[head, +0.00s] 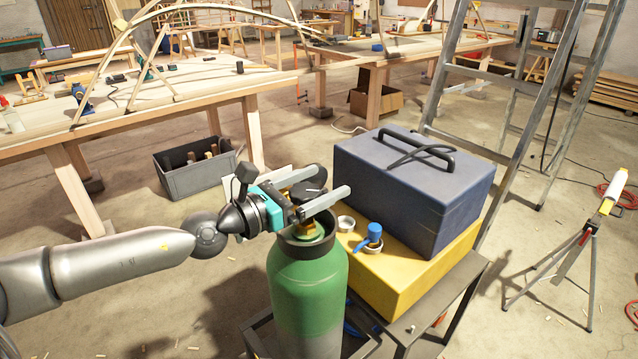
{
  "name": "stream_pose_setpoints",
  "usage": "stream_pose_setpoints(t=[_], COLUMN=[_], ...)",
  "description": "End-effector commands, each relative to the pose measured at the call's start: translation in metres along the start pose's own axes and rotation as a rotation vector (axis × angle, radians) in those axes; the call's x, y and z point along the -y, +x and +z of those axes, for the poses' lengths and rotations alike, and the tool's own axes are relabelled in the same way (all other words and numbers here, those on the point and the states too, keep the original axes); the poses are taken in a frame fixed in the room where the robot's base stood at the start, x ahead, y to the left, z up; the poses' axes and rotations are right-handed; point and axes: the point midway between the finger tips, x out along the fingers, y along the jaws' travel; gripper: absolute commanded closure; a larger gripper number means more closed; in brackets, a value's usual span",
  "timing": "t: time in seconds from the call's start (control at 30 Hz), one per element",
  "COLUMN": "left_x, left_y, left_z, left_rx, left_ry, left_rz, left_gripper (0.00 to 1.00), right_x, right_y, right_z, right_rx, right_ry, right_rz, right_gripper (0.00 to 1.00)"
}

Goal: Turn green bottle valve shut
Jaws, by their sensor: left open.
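The green bottle (308,290) stands upright in the lower middle, in a dark metal frame. A dark rounded piece, perhaps the valve's handwheel, shows between and behind my gripper fingers. My left gripper (333,181) comes in from the left over the bottle top. Its two grey fingers are apart, one on the far side and one on the near side of the valve area. The fingers partly hide the valve, and I cannot tell whether they touch it. My right gripper is not in view.
A yellow box (400,286) right of the bottle carries a dark blue case (405,195), a blue-handled item (374,234) and a ring-shaped piece. A stepladder (510,85) and a tripod lamp (580,245) stand right. Wooden benches (200,88) and a grey crate (190,172) are behind.

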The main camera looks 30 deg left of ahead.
Motion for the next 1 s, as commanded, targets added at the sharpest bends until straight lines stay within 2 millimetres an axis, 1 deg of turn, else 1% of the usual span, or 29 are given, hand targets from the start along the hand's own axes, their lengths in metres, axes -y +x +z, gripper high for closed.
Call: stream_pose_setpoints(t=[0.33, 0.57, 0.73, 1.0], left_x=[-0.001, -0.002, 0.001, -0.001], left_y=[-0.004, -0.017, -0.026, -0.039], left_z=[-0.001, -0.004, -0.004, -0.002], left_rx=[-0.002, -0.005, -0.005, -0.003], left_ry=[0.002, 0.002, 0.003, 0.000], left_rz=[0.002, 0.006, -0.002, 0.005], left_gripper=[0.05, 0.05, 0.05, 0.05], right_x=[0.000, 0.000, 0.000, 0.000], right_y=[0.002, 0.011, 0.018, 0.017], right_z=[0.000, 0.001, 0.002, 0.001], right_rx=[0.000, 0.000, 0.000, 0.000], right_ry=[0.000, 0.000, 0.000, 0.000], right_rz=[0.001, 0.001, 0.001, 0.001], right_gripper=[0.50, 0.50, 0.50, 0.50])
